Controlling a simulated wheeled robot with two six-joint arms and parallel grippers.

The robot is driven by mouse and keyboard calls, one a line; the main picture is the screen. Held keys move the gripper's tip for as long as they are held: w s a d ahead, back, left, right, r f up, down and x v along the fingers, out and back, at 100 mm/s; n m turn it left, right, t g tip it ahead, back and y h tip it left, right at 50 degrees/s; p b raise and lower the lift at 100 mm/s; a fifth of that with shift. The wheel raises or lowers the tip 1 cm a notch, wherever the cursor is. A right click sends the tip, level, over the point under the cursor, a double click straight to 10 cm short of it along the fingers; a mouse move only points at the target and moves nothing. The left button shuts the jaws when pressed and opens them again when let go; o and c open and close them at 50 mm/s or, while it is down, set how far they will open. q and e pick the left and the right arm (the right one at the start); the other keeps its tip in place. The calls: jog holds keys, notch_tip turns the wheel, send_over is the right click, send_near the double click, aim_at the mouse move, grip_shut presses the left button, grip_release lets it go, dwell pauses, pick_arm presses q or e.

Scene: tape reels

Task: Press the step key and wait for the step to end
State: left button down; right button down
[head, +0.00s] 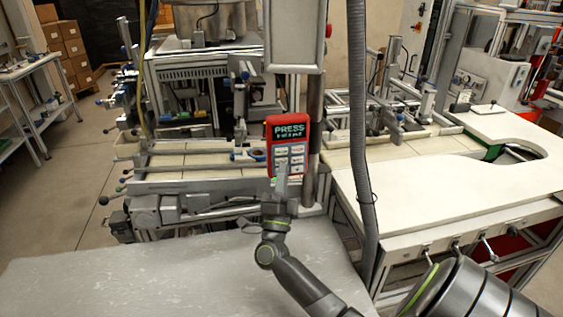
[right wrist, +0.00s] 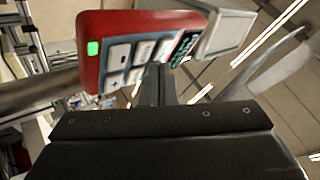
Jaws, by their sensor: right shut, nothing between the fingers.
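A red control box (head: 288,146) with a dark display (head: 290,132) and several pale keys hangs upright in front of a grey post. The display's top line reads "PRESS"; the line below is too small to read surely. In the right wrist view, the box (right wrist: 92,70) shows side-on with a green light (right wrist: 93,48) on its edge. My right gripper (head: 281,172) is shut and empty, its tips at the lower keys. In the right wrist view, the tips (right wrist: 160,75) overlap the keys; I cannot tell whether they touch, or which key is the step key.
A grey ribbed hose (head: 358,130) hangs right of the box. A pale worktable (head: 450,185) stands at the right, and a grey surface (head: 130,275) lies in front. Machine parts (head: 150,215) sit below left of the box. The left floor is open.

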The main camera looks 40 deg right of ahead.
jog(key=s+a, duration=0.1)
jog(key=s, duration=0.1)
jog(key=s+a+p, duration=0.1)
jog(key=s, duration=0.1)
jog(key=shift+s+a, duration=0.2)
dwell(0.9)
